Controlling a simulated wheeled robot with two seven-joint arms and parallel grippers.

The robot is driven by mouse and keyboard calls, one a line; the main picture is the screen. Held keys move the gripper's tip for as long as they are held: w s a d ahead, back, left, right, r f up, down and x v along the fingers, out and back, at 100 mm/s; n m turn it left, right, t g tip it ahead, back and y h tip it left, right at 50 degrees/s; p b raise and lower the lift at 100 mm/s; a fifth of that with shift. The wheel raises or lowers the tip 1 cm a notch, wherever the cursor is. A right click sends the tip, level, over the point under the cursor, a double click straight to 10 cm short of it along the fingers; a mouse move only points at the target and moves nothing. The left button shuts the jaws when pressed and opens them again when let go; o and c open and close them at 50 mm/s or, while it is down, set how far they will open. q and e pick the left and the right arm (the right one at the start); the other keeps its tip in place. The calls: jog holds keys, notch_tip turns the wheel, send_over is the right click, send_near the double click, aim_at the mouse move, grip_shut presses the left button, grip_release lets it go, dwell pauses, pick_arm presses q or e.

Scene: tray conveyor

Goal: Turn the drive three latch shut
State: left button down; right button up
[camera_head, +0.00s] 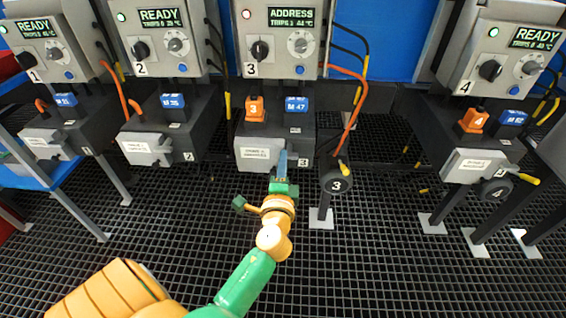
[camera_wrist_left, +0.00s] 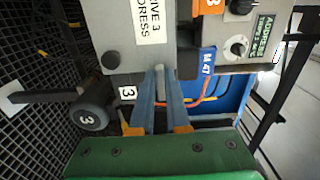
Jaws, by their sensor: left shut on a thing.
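The drive three unit (camera_head: 258,130) stands at the centre under its control box. Its light grey cover (camera_head: 255,150) is labelled for drive 3; the cover (camera_wrist_left: 125,35) also fills the upper middle of the left wrist view. My left gripper (camera_head: 282,162) reaches up to the right part of this cover. In the left wrist view its blue fingers (camera_wrist_left: 160,75) come close together at the cover's edge, shut on the latch there. My right gripper is not in view.
The drive three control box (camera_head: 279,40) displays ADDRESS; drives 1 and 2 display READY. An orange module 3 (camera_head: 255,108) and a blue module (camera_head: 297,104) sit above the cover. A black round part marked 3 (camera_head: 336,181) is close right of my gripper. The grid floor (camera_head: 390,250) is open.

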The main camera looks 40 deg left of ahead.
pick_arm(q)
jog(key=c, duration=1)
grip_release()
jog(key=shift+o, duration=0.5)
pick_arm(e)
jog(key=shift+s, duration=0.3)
pick_arm(q)
jog(key=shift+s+d, duration=0.1)
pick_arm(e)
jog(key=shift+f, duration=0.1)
pick_arm(q)
jog(key=v, duration=0.7)
jog(key=shift+b, duration=0.4)
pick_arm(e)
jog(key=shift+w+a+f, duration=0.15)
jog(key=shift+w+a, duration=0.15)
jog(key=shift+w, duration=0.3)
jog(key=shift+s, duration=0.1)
